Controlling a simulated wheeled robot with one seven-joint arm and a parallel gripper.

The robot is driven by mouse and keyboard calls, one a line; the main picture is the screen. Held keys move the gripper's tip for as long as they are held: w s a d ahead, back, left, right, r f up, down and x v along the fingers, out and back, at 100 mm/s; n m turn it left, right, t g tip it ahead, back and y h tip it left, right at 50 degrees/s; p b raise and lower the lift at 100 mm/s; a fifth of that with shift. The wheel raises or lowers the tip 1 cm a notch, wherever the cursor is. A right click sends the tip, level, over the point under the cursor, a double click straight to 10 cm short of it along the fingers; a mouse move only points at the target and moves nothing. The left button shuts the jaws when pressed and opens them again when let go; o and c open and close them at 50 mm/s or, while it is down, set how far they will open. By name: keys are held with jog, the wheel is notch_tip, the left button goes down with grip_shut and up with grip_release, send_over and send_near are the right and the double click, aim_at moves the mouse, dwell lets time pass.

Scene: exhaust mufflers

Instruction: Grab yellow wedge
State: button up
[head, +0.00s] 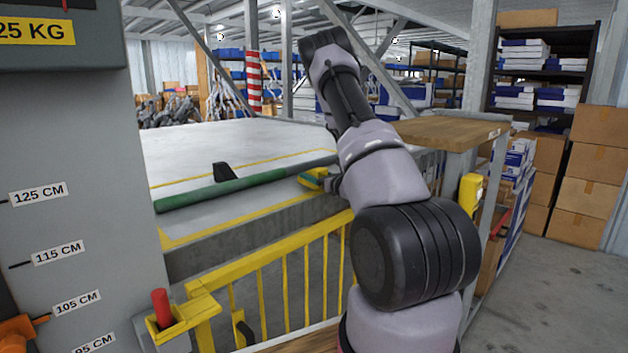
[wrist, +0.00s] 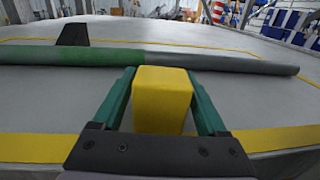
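The yellow wedge (wrist: 162,98) sits between the two green fingers of my gripper (wrist: 161,85) in the wrist view. The fingertips appear to touch it on both sides. In the head view the yellow wedge (head: 311,181) shows small beside my gripper (head: 320,176), near the front edge of the grey platform and close to the pipe. My arm hides part of this area. I cannot tell whether the wedge rests on the platform or is just above it.
A long green and grey pipe (wrist: 120,54) lies across the grey platform (head: 220,140), just beyond the wedge. A black wedge (wrist: 73,34) stands behind the pipe. A yellow railing (head: 285,275) runs below the platform's front edge. A wooden-topped stand (head: 445,131) is to the right.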

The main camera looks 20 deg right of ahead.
jog(key=c, duration=1)
